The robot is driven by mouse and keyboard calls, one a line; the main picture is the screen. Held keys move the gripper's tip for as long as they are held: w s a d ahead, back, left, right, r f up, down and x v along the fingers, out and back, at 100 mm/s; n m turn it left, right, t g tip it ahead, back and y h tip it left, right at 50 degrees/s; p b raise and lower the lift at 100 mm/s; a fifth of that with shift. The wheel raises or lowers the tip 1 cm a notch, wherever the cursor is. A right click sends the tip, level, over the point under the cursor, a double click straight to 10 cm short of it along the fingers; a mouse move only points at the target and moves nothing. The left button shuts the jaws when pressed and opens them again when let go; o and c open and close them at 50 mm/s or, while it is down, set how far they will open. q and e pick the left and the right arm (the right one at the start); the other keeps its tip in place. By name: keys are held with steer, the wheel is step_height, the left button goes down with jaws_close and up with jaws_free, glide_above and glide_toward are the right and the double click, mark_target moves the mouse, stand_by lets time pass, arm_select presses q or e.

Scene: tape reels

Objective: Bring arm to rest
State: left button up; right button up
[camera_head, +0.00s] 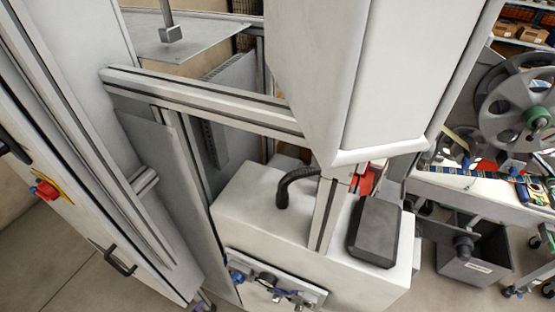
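Neither of my grippers can be made out in this head view, so whether they are open or holding anything is hidden. A tape reel (516,105) of grey metal with a green hub stands upright at the right edge. Part of it is cut off by the picture's edge.
A bench (470,188) with small coloured parts runs below the reel. A grey bin (475,268) stands on the floor beneath it. A tall cabinet with a red button (46,190) and black handles fills the left. Bare floor (45,262) shows at lower left.

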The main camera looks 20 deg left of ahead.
arm_select(q)
steer(key=s+d+r+n+g+h, duration=0.2)
steer(key=s+d+n+g, duration=0.15)
steer(key=s+g, duration=0.25)
step_height(320, 180, up, 30)
steer(key=d+p, duration=0.1)
steer(key=p, duration=2.8)
steer(key=shift+s+p, duration=0.35)
steer(key=shift+m, duration=0.25)
steer(key=shift+s, duration=0.1)
